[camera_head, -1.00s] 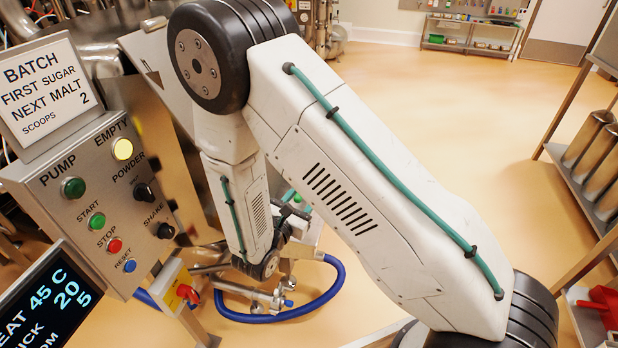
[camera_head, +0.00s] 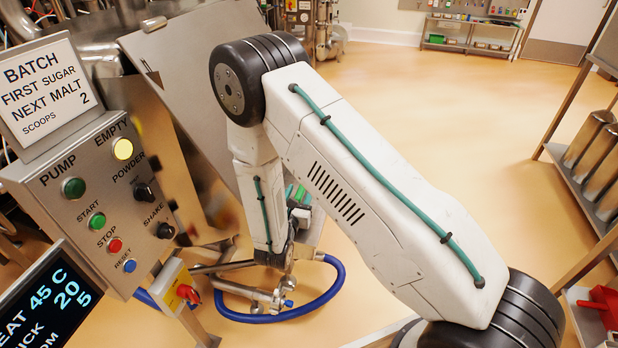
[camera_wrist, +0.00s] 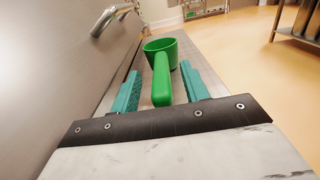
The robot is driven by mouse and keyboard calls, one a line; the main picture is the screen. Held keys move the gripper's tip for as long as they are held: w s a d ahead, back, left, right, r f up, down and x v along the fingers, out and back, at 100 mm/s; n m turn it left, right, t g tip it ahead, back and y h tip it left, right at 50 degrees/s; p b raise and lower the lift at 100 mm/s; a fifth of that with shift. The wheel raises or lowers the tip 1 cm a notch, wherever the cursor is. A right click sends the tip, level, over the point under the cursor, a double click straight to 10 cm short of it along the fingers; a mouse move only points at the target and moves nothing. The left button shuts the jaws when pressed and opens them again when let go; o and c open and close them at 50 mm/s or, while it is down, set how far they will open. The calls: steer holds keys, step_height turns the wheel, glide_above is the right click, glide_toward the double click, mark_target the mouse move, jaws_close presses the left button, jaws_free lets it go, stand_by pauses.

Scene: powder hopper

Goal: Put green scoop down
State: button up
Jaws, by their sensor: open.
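The green scoop (camera_wrist: 161,75) lies in the middle of the wrist view, its cup away from me and its handle towards me. It appears to rest on a grey metal shelf (camera_wrist: 205,70). My gripper (camera_wrist: 158,82) is open, with one teal finger on each side of the handle and a gap visible on both sides. In the head view a bit of green shows beside my forearm (camera_head: 300,193), but my arm hides most of that spot.
A steel wall with a bar handle (camera_wrist: 110,18) stands close on the left in the wrist view. The control panel (camera_head: 105,205) is at left in the head view. A blue hose (camera_head: 318,302) lies low near the pipes. A rack with steel canisters (camera_head: 590,150) stands at right.

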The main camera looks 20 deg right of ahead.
mark_target(302, 187)
steer(key=shift+x, duration=1.5)
jaws_close()
steer(key=shift+r, duration=0.1)
